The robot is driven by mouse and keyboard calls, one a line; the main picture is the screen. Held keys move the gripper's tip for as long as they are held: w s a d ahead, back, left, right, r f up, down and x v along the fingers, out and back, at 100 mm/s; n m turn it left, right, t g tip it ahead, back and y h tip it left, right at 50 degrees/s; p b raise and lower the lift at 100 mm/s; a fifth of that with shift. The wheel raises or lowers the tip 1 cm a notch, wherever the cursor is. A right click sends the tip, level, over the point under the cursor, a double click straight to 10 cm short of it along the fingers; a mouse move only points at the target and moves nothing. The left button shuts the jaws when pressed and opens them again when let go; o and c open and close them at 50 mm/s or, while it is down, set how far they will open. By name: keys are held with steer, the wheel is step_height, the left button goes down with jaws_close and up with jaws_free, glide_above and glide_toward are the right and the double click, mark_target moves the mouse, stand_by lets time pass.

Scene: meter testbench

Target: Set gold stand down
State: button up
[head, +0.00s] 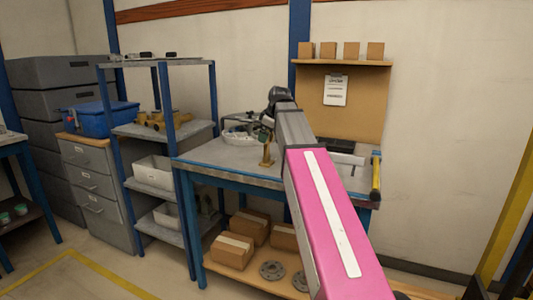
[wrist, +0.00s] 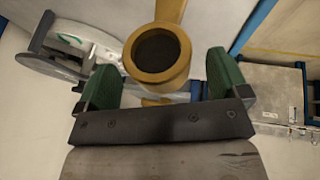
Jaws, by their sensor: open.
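The gold stand (head: 267,156) is upright on the grey top of the workbench (head: 210,155), near its front edge. In the wrist view the gold stand (wrist: 157,50) shows as a round, dark-mouthed tube with a narrower gold part beyond it. My gripper (wrist: 163,72) has two green fingers, one on each side of the tube. The fingers are open, and a gap shows between each finger and the gold ring. In the head view my gripper (head: 265,134) is small and partly hidden by my arm, close above the stand.
A round grey container (head: 238,138) sits on the bench left of the stand. Boxes (head: 233,250) lie on the lower shelf. A yellow-handled tool (head: 376,178) is at the bench's right end.

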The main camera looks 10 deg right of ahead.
steer(key=shift+x, duration=1.05)
steer(key=shift+c, duration=0.3)
steer(key=c, duration=1.5)
jaws_close()
steer(key=shift+r, duration=0.15)
